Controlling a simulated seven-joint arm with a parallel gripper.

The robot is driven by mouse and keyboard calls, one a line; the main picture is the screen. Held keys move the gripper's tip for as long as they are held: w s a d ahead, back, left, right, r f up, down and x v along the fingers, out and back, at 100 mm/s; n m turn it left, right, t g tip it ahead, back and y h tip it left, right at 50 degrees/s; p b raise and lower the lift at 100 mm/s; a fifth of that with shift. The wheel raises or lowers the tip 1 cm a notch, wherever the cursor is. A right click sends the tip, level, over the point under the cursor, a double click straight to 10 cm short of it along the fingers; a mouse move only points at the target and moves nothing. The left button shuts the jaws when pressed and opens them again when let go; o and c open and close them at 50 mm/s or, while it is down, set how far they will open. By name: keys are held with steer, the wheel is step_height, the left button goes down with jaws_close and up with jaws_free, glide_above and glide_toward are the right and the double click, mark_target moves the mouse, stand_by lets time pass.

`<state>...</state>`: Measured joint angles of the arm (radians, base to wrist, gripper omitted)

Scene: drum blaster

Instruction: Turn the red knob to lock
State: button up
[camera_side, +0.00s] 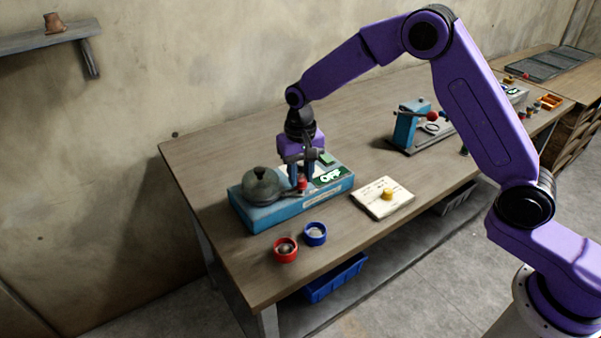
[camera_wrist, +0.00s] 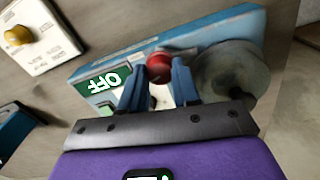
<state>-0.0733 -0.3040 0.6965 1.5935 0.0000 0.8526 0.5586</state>
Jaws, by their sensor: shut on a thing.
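The red knob (camera_side: 302,184) is on a blue machine (camera_side: 262,217) near the left end of the table, beside a round grey drum (camera_side: 262,187). In the wrist view the red knob (camera_wrist: 159,66) sits between the two blue fingers of my gripper (camera_wrist: 158,85). My gripper (camera_side: 298,182) points down at the machine and is shut on the knob. A green label reading OFF (camera_side: 331,175) is on the machine's top; it also shows in the wrist view (camera_wrist: 105,83). The lower part of the knob is hidden by the fingers.
A red ring-shaped container (camera_side: 285,250) and a blue one (camera_side: 315,234) stand in front of the machine. A white box with a yellow knob (camera_side: 387,194) lies to its right. Another blue device (camera_side: 408,126) stands farther back. The table's left rear is clear.

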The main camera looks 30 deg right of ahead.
mark_target(300, 177)
steer(key=m, duration=0.6)
steer(key=shift+r+m, duration=0.1)
steer(key=shift+m, duration=0.3)
steer(key=shift+w, duration=0.1)
stand_by(0.3)
steer(key=o, duration=1.1)
steer(key=shift+c, duration=0.2)
step_height(300, 177, up, 17)
steer(key=shift+r, duration=0.2)
